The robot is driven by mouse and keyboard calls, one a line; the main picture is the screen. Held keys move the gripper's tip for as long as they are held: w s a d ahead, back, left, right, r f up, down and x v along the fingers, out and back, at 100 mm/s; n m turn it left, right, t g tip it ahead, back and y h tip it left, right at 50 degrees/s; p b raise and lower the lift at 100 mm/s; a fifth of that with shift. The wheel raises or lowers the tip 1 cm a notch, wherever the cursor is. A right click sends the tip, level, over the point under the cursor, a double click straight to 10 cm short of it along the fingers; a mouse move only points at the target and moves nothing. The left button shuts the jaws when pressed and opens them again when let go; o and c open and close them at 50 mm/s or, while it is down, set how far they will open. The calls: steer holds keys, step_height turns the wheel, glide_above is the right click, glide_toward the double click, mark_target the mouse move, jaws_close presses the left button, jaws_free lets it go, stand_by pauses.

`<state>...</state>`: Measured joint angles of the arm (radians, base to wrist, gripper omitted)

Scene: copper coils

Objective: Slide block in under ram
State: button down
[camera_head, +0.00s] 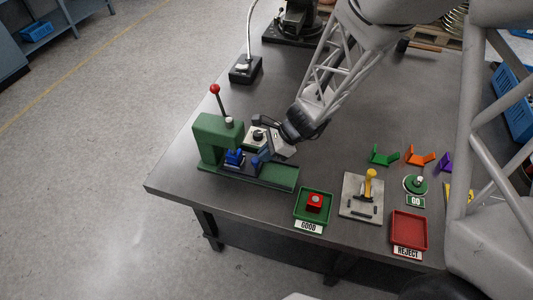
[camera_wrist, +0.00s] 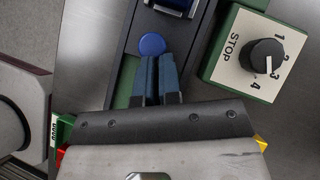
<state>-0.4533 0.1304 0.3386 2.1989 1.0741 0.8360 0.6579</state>
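The green press (camera_head: 212,139) has a lever with a red ball and stands at the table's left. A blue block (camera_head: 234,157) is at the press, at or near the space under the ram; the exact fit is hard to see. In the wrist view the block (camera_wrist: 177,5) is cut by the top edge, in a dark channel. A round blue knob (camera_wrist: 152,44) lies in front of it. My gripper (camera_head: 262,160) is low over the press base, to the block's right. Its fingertips (camera_wrist: 158,60) are together right at the knob; contact is unclear. Nothing shows between them.
A dial box (camera_wrist: 257,54) marked STOP and 1 to 4 stands close beside my fingers. A green GOOD tray (camera_head: 299,215) holds a red block (camera_head: 314,202). A yellow-handled fixture (camera_head: 370,184), a red REJECT tray (camera_head: 409,230) and coloured brackets (camera_head: 420,159) lie right.

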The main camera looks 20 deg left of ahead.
steer(key=shift+s+f, duration=0.1)
steer(key=shift+s, duration=0.05)
steer(key=shift+w+d+r, duration=0.1)
steer(key=shift+w+d, duration=0.2)
steer(key=shift+d, duration=0.2)
steer(key=shift+w+d+r, duration=0.1)
steer(key=shift+w+d, duration=0.15)
steer(key=shift+d, duration=0.2)
steer(key=shift+w+d+r, duration=0.2)
steer(key=shift+w+d, duration=0.35)
steer(key=shift+d, duration=0.35)
steer(key=v, duration=1)
steer(key=shift+a, duration=0.1)
steer(key=shift+s+r, duration=0.1)
